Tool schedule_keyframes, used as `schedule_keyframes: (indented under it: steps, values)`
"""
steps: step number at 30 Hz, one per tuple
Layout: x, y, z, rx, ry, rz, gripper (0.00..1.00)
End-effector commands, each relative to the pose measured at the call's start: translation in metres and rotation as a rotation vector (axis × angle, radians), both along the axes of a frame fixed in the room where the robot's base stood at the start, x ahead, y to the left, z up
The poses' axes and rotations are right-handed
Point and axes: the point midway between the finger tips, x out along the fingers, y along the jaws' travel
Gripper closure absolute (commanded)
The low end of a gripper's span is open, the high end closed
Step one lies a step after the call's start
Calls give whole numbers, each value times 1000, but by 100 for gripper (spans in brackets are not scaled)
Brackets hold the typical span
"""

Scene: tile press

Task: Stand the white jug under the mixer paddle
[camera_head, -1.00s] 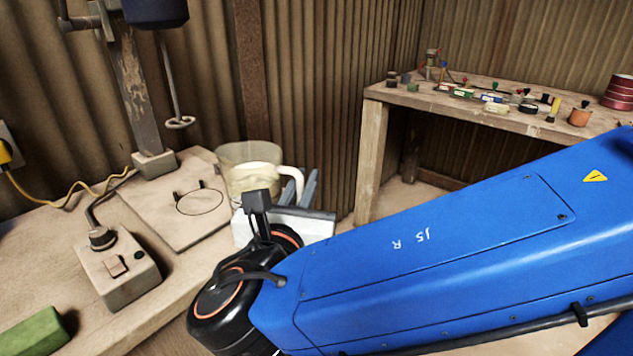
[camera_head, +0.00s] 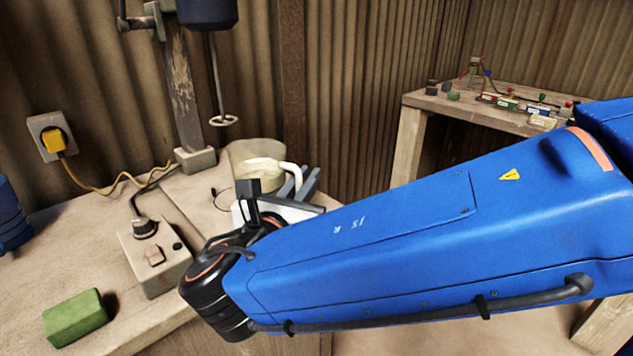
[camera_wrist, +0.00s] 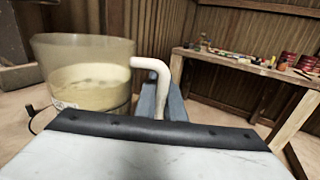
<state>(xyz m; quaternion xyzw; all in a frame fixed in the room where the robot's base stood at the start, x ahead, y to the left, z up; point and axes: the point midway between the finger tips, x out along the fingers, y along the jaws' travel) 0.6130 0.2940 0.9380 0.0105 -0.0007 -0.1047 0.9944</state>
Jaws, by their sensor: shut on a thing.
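The white jug (camera_head: 240,153) is a translucent, cream-coloured vessel with a white handle (camera_head: 287,170) and pale contents. It is roughly upright, just right of the mixer paddle (camera_head: 224,120), a ring on a thin rod under the dark mixer head (camera_head: 208,12). My gripper (camera_head: 302,186) is shut on the handle with its grey fingers. In the wrist view the jug (camera_wrist: 85,50) is at left and its handle drops between the fingers (camera_wrist: 160,98). My wrist hides the jug's lower part in the head view, so I cannot tell whether its base touches the board.
The mixer post (camera_head: 183,95) rises from a board (camera_head: 185,195) with a drawn circle, partly hidden by my wrist. A switch box (camera_head: 155,255) and a green block (camera_head: 75,318) are on the bench at left. A second table (camera_head: 480,115) with small items stands at right.

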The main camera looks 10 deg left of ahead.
Motion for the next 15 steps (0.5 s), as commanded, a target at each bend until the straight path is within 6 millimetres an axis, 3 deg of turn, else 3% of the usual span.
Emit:
schedule_keyframes:
  steps: [15]
  values:
    - [19, 35, -1, 2, -1, 0, 100]
